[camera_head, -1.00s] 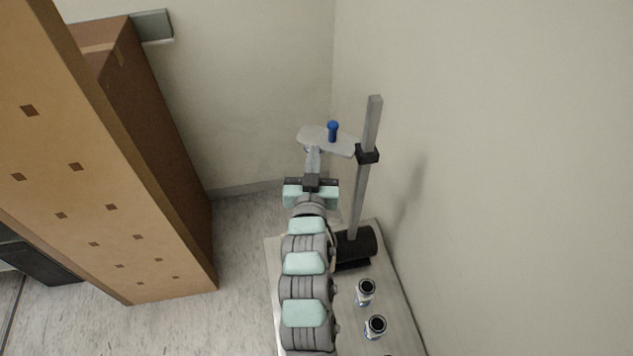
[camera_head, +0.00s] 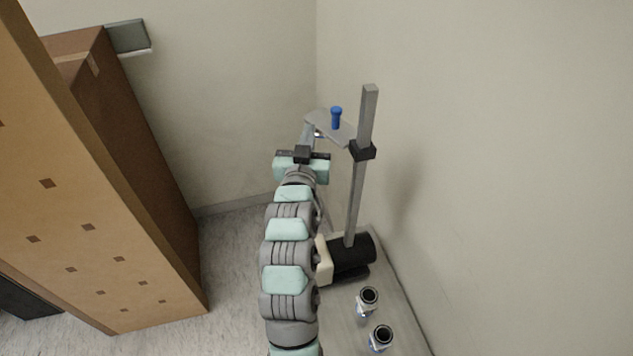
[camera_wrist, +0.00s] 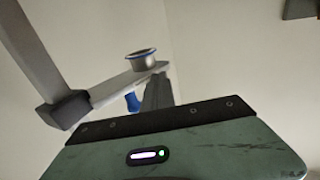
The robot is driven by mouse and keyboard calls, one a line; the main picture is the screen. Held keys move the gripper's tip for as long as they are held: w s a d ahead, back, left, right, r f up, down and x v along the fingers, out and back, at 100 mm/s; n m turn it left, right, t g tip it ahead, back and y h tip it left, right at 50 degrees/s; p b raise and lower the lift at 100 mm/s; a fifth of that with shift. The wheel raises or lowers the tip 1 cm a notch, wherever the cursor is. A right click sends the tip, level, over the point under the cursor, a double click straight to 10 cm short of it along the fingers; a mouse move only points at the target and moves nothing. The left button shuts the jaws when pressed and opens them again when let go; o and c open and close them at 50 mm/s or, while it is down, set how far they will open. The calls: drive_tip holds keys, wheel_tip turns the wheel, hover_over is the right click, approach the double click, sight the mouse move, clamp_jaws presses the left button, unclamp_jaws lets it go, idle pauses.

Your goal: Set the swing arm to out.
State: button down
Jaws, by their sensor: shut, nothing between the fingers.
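The swing arm (camera_head: 322,121) is a flat grey plate with a blue knob (camera_head: 336,117) on it. A black collar (camera_head: 362,151) joins it to an upright grey post (camera_head: 356,195), and it points away and to the left. My gripper (camera_head: 309,130) is shut and empty at the plate's left side near its outer end; contact is hard to tell. In the wrist view the swing arm (camera_wrist: 112,88) runs from the collar (camera_wrist: 65,112) to a metal cup (camera_wrist: 141,60) near its end. The blue knob (camera_wrist: 132,102) is partly hidden beside my fingers (camera_wrist: 158,92).
The post rises from a black cylindrical body (camera_head: 352,256) on a light base (camera_head: 403,325). Two small metal cylinders (camera_head: 367,298) (camera_head: 380,338) stand in front. The wall is close on the right.

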drive_tip(key=shift+w+d+b, duration=0.35)
drive_tip(key=shift+w+b, duration=0.05)
drive_tip(key=shift+w, duration=0.4)
drive_tip(key=shift+w+d+b, duration=0.35)
drive_tip(key=shift+w, duration=0.4)
drive_tip(key=s+a+b, duration=0.2)
drive_tip(key=s+a, duration=0.4)
drive_tip(key=a, duration=0.6)
drive_tip(key=shift+s+a, duration=0.25)
